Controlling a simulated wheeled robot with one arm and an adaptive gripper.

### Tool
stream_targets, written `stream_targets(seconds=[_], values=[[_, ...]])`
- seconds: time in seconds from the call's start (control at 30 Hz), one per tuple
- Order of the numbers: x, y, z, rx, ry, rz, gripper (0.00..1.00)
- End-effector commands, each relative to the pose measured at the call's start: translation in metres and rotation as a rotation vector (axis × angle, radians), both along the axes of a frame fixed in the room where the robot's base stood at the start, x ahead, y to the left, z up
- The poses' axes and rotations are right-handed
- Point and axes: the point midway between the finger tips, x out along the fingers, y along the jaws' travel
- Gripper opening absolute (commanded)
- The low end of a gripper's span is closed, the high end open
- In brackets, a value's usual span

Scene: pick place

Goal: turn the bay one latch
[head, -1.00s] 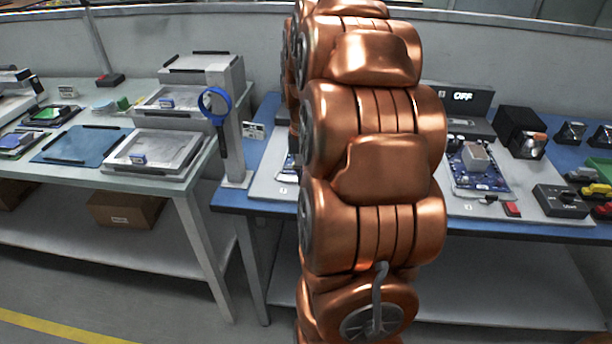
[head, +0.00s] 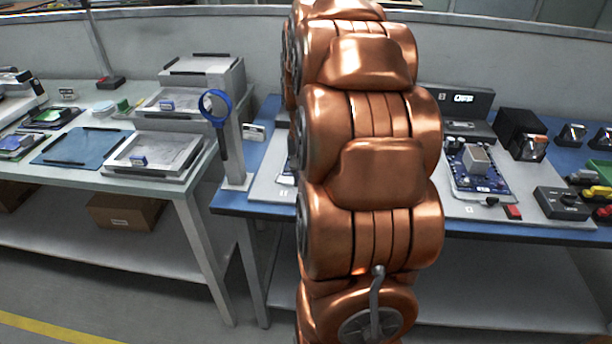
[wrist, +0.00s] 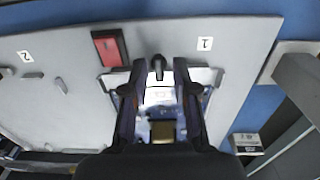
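In the wrist view, the bay one latch (wrist: 158,66) is a small dark upright lever at the edge of the bay, near the label "1" (wrist: 204,43). My gripper (wrist: 159,66) is open, with one dark finger on each side of the latch. Some gap shows between latch and fingers; whether either touches it I cannot tell. A board with a white part and a brownish block (wrist: 162,131) lies below the latch, partly covered by the fingers. In the head view my copper arm hides the gripper, the latch and most of bay one.
A red block (wrist: 109,48) sits left of the latch. In the head view, bay two with its blue circuit board (head: 482,178) and red block (head: 513,212) lies right of my arm. A blue-ringed magnifier (head: 216,108) stands left, near a post (head: 235,150).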

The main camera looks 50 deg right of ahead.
Motion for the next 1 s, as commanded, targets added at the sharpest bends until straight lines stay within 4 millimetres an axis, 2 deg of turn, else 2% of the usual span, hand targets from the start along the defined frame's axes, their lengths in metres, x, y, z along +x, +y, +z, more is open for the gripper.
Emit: stream_targets(seconds=[0.3,0.43,1.0], values=[[-0.001,0.000,0.000,0.000,0.001,0.000,0.34],[0.000,0.000,0.007,-0.001,0.001,0.001,0.34],[0.001,-0.001,0.097,-0.004,-0.004,0.000,0.34]])
